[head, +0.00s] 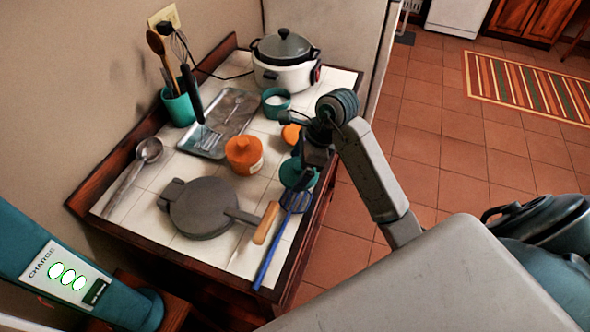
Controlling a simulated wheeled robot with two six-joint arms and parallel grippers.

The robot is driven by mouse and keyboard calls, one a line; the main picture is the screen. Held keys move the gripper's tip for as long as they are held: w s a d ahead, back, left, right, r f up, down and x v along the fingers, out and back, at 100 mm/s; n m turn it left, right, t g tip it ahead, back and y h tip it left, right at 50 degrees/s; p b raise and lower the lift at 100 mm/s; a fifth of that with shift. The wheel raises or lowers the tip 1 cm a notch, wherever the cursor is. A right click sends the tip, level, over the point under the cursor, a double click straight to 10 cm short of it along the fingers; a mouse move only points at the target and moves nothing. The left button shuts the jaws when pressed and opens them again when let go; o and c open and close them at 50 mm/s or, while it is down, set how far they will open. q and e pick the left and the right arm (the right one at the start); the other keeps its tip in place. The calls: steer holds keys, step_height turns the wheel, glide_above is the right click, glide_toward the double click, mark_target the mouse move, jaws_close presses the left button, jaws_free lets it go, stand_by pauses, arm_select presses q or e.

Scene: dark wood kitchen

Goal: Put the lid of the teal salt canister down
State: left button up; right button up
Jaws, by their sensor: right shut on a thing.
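The teal salt canister (275,104) stands open on the white tiled counter, with white salt showing inside it. My right gripper (308,165) is over the counter's right side, to the front right of the canister. It is shut on a round teal lid (296,176), which is partly hidden by the gripper. The lid is close to the counter's right edge, above or beside the blue-handled utensil's head; I cannot tell if it touches the counter. My left gripper is not in view.
An orange canister (244,157) and a grey round press (204,208) stand left of the gripper. A metal tray (222,124), white cooker (284,66) and teal utensil pot (179,107) are behind. A blue-handled utensil (272,254) lies along the right edge. Some bare tiles show at front.

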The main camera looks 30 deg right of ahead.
mark_target(295, 175)
steer(key=shift+w+a, duration=0.3)
steer(key=shift+a, duration=0.15)
step_height(295, 175, down, 2)
steer(key=shift+f+p, duration=0.25)
steer(key=shift+p, duration=0.75)
steer(key=shift+f, duration=0.4)
steer(key=shift+d+f+b, duration=0.1)
steer(key=shift+f+b, duration=0.3)
steer(key=shift+f, duration=0.15)
steer(key=o, duration=0.7)
steer(key=shift+r, duration=0.15)
steer(key=shift+r, duration=0.1)
